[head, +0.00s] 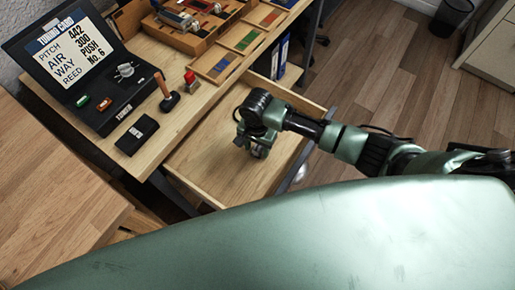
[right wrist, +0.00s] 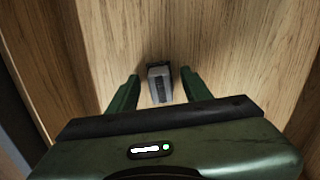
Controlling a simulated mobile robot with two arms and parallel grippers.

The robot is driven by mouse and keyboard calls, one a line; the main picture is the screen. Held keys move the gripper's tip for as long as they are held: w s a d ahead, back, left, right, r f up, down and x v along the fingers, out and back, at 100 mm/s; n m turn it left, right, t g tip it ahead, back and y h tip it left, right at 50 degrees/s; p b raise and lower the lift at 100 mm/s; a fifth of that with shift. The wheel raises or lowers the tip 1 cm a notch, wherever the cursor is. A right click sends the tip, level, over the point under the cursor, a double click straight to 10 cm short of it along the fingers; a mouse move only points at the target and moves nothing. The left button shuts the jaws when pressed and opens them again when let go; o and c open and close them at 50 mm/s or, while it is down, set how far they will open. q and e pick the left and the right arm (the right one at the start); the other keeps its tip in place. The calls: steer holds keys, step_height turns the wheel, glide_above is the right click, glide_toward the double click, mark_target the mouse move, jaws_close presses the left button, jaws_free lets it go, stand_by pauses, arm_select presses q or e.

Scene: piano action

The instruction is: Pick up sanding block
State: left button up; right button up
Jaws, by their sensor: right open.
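A small grey block with a dark stripe, which looks like the sanding block (right wrist: 160,86), lies on the wooden drawer floor in the right wrist view. My right gripper (head: 258,150) reaches down into the open drawer (head: 212,167) in the head view. In the right wrist view its two green fingers are spread, one on each side of the block, with a gap to each. The block is hard to make out under the gripper in the head view. My left gripper is not in view.
The drawer's front panel and side walls surround my right gripper. On the desk above stand a black case with a tuning card (head: 75,52), a black box (head: 137,134), a wooden-headed tool (head: 168,98), a red-topped item (head: 191,83) and wooden trays (head: 217,63).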

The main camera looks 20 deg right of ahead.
mark_target(257, 147)
steer(key=c, duration=0.9)
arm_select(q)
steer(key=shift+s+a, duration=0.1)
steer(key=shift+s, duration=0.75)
arm_select(e)
jaws_close()
steer(key=shift+r, duration=0.1)
